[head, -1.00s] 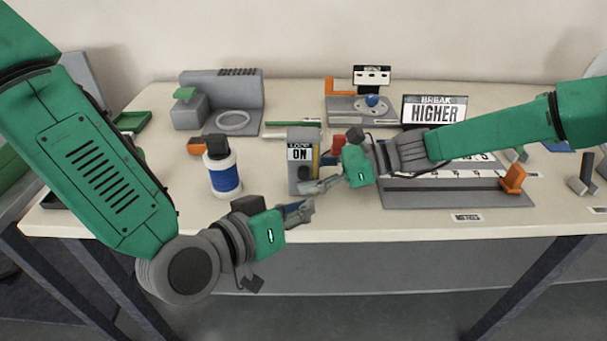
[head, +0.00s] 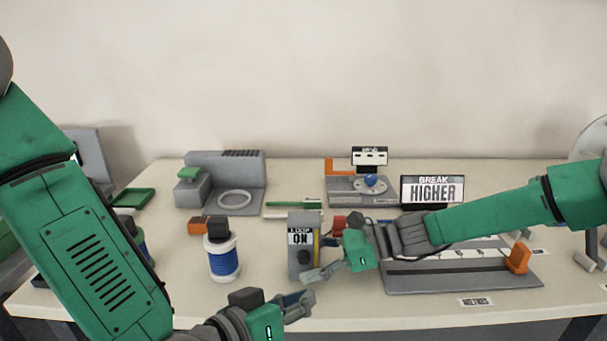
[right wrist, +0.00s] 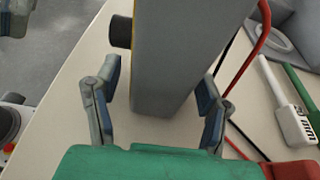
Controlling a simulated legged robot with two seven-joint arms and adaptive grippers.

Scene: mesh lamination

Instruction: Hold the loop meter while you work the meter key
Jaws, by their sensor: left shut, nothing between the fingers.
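The loop meter (head: 296,262) is a grey upright box with a yellow side, a "LOOP ON" sign and a dark round knob (head: 304,258), probably the meter key, on its front. My right gripper (head: 318,260) reaches it from the right. In the right wrist view the meter (right wrist: 175,60) stands between the two open fingers, with a visible gap on the left; contact on the right is unclear. The knob (right wrist: 120,32) sticks out left there. My left gripper (head: 306,298) is shut and empty, in front of and below the meter in the picture.
A grey rail fixture (head: 440,285) with an orange block and a "BREAK HIGHER" sign (head: 432,190) lies right. Green and white sticks (head: 292,204) lie behind. Red and black cables run near the meter.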

